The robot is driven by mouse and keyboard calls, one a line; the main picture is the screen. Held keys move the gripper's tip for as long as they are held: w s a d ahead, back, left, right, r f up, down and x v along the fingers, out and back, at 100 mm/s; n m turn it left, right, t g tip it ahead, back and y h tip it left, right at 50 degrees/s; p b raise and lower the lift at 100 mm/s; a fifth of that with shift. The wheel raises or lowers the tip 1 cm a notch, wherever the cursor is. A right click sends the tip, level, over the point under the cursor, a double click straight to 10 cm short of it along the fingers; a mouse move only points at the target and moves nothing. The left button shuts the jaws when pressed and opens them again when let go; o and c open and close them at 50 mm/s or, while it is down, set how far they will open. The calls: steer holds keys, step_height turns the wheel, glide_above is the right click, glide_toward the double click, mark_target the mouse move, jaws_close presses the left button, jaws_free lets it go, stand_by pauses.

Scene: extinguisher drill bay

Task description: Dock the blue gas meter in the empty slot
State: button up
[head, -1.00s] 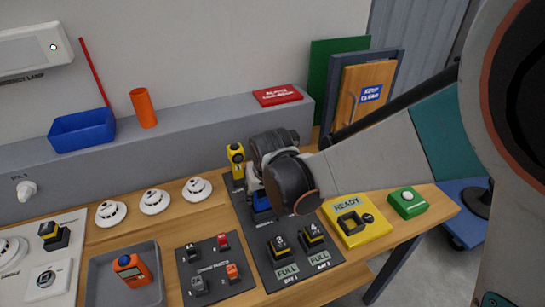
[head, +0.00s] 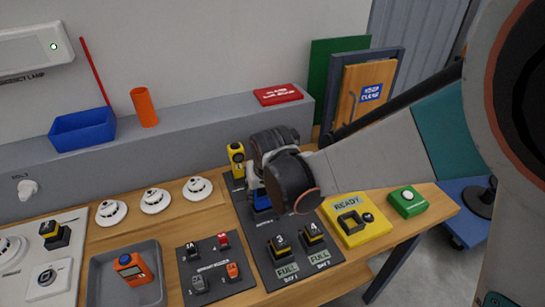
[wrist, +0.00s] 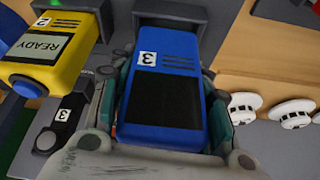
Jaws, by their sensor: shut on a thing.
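The blue gas meter (wrist: 163,85), marked 3 and with a dark screen, stands between the fingers of my gripper (wrist: 165,120) in the wrist view. The gripper is shut on it. In the head view my gripper (head: 268,185) covers most of the meter, and a blue part (head: 262,203) shows low over the dark board (head: 262,238). A dark holder (wrist: 170,12) lies at the meter's far end in the wrist view. I cannot tell whether the meter is seated in it. The slot opening is hidden.
A yellow unit (wrist: 60,30) reading READY is close beside the blue meter. A yellow meter (head: 236,160) stands at the board's back left. White detectors (head: 197,189) lie left. A grey tray (head: 100,275) holds an orange device (head: 132,267).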

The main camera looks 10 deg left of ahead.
steer(key=shift+r+p, duration=1.3)
steer(key=shift+r, duration=0.8)
